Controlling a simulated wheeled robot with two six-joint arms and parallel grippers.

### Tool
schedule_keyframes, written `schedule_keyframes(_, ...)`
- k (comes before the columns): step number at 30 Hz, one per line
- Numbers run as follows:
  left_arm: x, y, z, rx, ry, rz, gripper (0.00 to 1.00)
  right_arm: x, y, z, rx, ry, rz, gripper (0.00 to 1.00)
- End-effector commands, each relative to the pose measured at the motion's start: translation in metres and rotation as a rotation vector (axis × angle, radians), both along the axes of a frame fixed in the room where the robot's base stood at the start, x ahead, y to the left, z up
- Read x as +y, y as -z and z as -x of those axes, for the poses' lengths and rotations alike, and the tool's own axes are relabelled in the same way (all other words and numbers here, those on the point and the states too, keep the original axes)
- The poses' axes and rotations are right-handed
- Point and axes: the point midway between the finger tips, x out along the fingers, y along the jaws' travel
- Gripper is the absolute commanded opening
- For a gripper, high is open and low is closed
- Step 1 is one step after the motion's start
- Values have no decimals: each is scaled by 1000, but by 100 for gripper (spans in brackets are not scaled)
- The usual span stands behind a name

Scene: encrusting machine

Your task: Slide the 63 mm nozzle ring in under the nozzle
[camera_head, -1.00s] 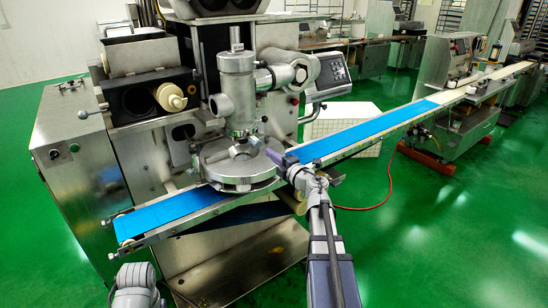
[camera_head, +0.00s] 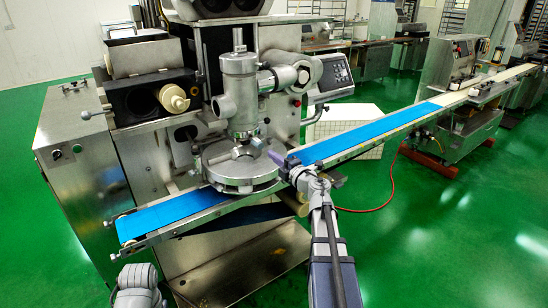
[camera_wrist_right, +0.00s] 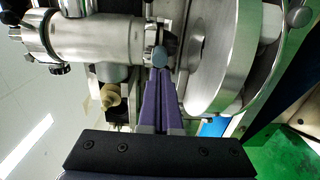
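The nozzle (camera_head: 241,122) hangs upright from the machine's steel column, above a round steel plate (camera_head: 222,176). The nozzle ring (camera_head: 246,149) appears as a small bright steel piece low by the nozzle, over the plate. Its exact seating is too small to tell. My right gripper (camera_head: 273,156) reaches in from the right, just above the plate. In the right wrist view, its purple fingers (camera_wrist_right: 161,75) are close together on a grey-blue rounded end (camera_wrist_right: 160,57) that seems to belong to the ring. The nozzle body (camera_wrist_right: 125,40) lies just beyond. My left gripper is out of view.
A blue conveyor belt (camera_head: 160,216) passes under the plate, continuing to the upper right (camera_head: 365,132). A control panel (camera_head: 333,73) stands behind right. The machine's cabinet (camera_head: 75,145) is at left. Green floor at right is mostly open.

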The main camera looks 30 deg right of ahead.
Motion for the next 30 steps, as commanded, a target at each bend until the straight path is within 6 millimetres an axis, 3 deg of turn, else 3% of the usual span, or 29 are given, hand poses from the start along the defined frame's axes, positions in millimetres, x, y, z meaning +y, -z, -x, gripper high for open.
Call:
schedule_keyframes(17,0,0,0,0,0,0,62,0,0,-3,0,0,0,0)
schedule_keyframes(30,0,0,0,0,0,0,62,2,0,-31,0,0,0,0)
